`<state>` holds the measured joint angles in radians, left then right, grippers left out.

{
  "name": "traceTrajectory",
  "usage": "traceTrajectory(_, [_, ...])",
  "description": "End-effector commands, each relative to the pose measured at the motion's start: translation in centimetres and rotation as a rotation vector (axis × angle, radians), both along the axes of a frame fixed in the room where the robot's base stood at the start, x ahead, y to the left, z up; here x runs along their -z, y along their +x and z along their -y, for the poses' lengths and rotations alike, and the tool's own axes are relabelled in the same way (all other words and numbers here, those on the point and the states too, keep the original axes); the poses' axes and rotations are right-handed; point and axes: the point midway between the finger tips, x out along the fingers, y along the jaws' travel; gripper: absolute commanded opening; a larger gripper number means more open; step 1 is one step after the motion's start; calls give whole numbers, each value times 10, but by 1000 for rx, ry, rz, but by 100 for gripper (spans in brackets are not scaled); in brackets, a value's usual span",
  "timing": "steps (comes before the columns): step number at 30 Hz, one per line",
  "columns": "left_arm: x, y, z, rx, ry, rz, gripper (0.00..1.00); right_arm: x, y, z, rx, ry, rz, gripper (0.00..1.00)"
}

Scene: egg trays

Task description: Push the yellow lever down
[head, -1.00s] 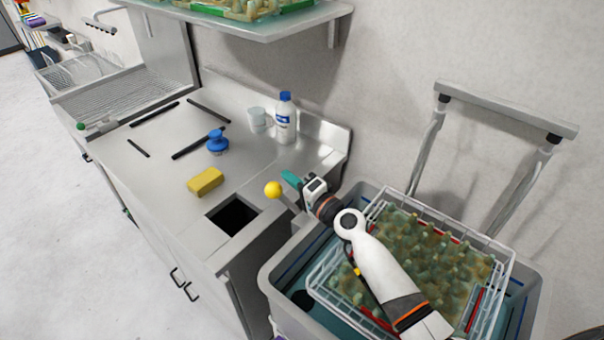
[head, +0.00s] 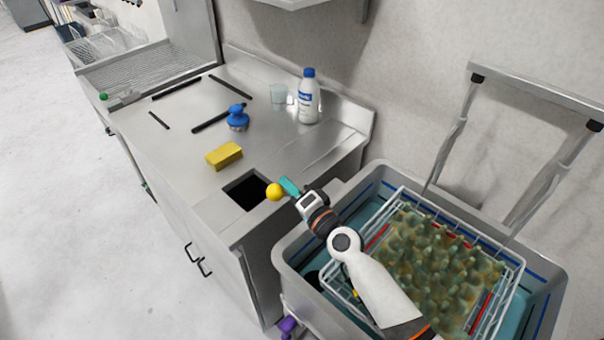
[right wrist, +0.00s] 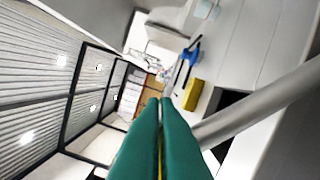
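The yellow lever shows as a round yellow knob (head: 274,192) by the right edge of the square opening in the steel counter. My right gripper (head: 287,186) has teal fingers that lie just right of and slightly above the knob; I cannot tell whether they touch it. In the right wrist view the teal fingers (right wrist: 160,101) lie together with only a thin slit between them, and they hold nothing that I can see. A grey bar (right wrist: 255,100) runs beside them there. My left gripper is not in view.
A yellow sponge (head: 224,156), a blue brush (head: 238,118) and a white bottle (head: 309,97) stand on the counter (head: 185,135). A grey bin (head: 287,262) with a wire rack (head: 402,188) of egg trays is below my right arm. A grey frame (head: 535,95) rises behind it.

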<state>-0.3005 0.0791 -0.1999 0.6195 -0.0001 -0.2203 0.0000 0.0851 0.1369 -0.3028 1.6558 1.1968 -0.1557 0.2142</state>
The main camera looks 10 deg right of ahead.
Motion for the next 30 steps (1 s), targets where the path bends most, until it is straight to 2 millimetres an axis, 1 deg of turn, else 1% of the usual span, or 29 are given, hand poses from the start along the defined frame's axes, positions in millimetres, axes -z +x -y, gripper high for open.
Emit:
traceTrajectory(1, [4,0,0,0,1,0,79,5,-3,-5,-5,2,-2,0])
traceTrajectory(3, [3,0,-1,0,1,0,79,5,-4,-7,-5,3,-1,0])
traceTrajectory(13, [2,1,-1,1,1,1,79,3,-4,-6,-3,2,0,0])
traceTrajectory(16, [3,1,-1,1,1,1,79,5,-9,-3,-2,2,-1,0])
traceTrajectory(20, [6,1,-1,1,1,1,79,7,-27,5,-3,-1,-2,0])
traceTrajectory(27, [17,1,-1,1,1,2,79,11,-74,28,-4,0,-2,0])
traceTrajectory(30, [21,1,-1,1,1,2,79,11,-90,35,-4,-1,-1,0])
